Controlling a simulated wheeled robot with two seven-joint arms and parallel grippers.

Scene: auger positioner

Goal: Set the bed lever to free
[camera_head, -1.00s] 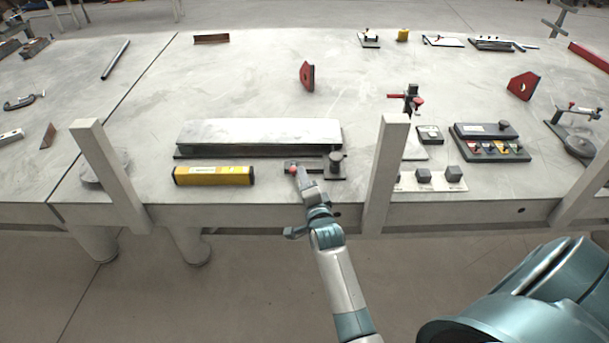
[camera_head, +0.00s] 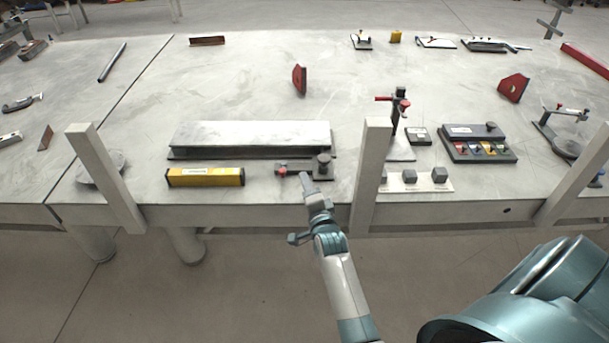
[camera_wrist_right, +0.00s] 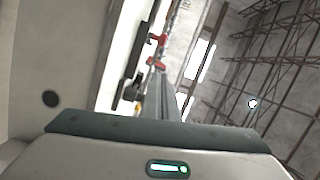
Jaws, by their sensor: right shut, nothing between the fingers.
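A small lever with a red knob (camera_head: 281,170) lies low on a dark base plate at the bench's front edge. A dark round post (camera_head: 323,164) stands on the plate's right end. No marking for free can be read, so I cannot tell the lever's setting. My right gripper (camera_head: 305,178) is shut and empty, with its tips just right of the red knob and in front of the plate. Whether it touches the lever is unclear. In the right wrist view the grey fingers (camera_wrist_right: 166,98) point along the bench, with red parts beyond them. My left gripper is not in view.
A long grey bed block (camera_head: 250,136) lies behind the plate, and a yellow level (camera_head: 205,177) lies to its left. An upright post (camera_head: 370,175) stands close to the right of my arm. A red-handled stand (camera_head: 397,106) and a dark tray (camera_head: 478,143) are further right.

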